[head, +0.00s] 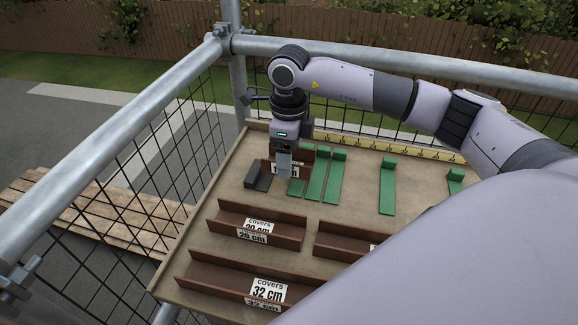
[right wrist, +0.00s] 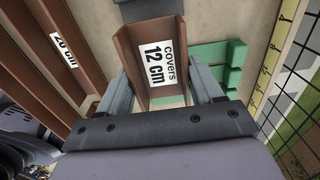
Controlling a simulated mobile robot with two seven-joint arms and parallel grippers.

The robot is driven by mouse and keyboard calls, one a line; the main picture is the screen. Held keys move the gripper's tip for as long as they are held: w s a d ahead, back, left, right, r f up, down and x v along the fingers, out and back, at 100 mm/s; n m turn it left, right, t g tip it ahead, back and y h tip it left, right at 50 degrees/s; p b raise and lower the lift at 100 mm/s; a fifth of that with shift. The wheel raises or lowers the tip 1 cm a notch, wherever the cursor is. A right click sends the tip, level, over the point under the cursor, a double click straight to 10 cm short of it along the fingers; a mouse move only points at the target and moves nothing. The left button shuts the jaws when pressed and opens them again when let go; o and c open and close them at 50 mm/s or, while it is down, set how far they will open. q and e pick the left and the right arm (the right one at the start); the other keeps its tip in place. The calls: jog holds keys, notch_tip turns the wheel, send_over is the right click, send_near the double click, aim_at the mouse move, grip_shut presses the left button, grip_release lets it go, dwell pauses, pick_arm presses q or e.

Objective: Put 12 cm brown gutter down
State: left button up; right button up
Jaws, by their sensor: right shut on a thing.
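The 12 cm brown gutter (right wrist: 128,52) is a short brown channel with a white label reading "covers 12 cm" in the right wrist view. My right gripper (right wrist: 162,88) is shut on it, one finger along each outer side. In the head view the gutter (head: 266,164) is mostly hidden behind the right gripper (head: 283,172), at the far left part of the board. I cannot tell whether its underside touches the board. My left gripper is not in view.
The board (head: 225,190) also bears a 20 cm gutter (head: 285,228), a 32 cm gutter (head: 215,272) and another brown gutter (head: 340,241). Several green gauges (head: 387,190) stand right of the gripper. A dark block (head: 258,178) is close on its left. A yellow strip (head: 400,148) runs along the back.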

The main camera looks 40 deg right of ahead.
jog(key=shift+f, duration=1.9)
jog(key=shift+f+b, duration=0.35)
jog(key=shift+f, duration=0.05)
jog(key=o, duration=1.1)
jog(key=shift+c, duration=0.2)
jog(key=shift+r+p, duration=0.55)
jog(key=shift+r, duration=0.1)
notch_tip(320, 180, up, 12)
jog(key=shift+f+b, duration=0.2)
jog(key=shift+b, duration=0.1)
